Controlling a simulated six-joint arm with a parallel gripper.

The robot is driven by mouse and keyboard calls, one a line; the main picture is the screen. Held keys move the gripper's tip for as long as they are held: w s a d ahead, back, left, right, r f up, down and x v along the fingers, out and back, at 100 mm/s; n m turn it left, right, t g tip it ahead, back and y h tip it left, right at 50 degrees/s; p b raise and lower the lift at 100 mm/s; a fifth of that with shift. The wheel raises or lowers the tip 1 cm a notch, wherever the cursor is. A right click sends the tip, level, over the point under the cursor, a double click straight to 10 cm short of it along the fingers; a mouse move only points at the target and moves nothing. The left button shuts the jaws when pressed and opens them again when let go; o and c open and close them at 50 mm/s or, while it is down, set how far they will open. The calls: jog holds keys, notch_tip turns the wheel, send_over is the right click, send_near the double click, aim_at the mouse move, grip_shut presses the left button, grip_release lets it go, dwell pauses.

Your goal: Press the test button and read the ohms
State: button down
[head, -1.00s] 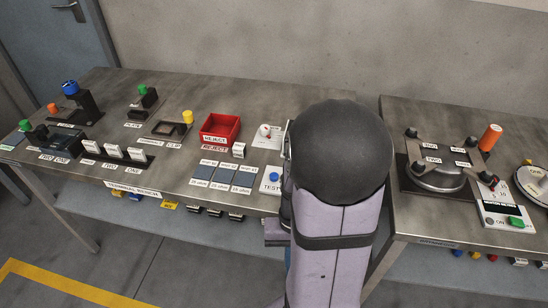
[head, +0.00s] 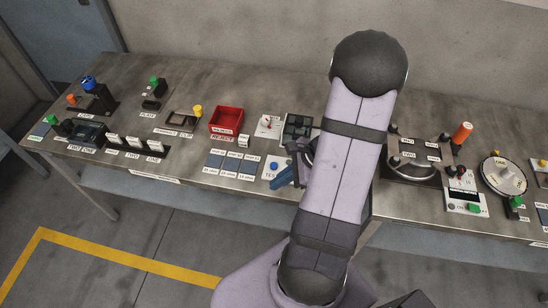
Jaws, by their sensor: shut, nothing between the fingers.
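The test button is a blue knob (head: 274,166) on a white plate (head: 268,176) whose TEST label is partly covered. A white card with a small red mark (head: 268,126) lies behind the button. It may be a meter, but no ohms figure is readable.
Blue-grey labelled pads (head: 232,163) lie left of the button. A red reject bin (head: 226,120) and a dark compartment tray (head: 297,128) stand behind. My arm hides the gap towards the right bench, which carries a round metal part (head: 413,167) and an orange-capped post (head: 462,133).

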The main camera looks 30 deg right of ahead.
aim_at(274, 166)
jog(key=w+d+r+m+t+h, duration=0.1)
jog(key=w+d+r+m+t, duration=0.1)
jog(key=w+m, duration=0.3)
jog(key=w+d+r+m+t+h, duration=0.1)
jog(key=w+d+m, duration=0.3)
jog(key=m, duration=0.8)
jog(key=shift+w+r+t, duration=0.4)
jog(key=shift+r+t, duration=0.1)
jog(key=shift+t, duration=0.3)
jog(key=shift+f, duration=0.15)
notch_tip(274, 166, down, 9)
jog(key=b, duration=0.8)
jog(key=shift+r, duration=0.2)
dwell(0.4)
jog(key=shift+f+b, duration=0.4)
jog(key=shift+b, duration=0.05)
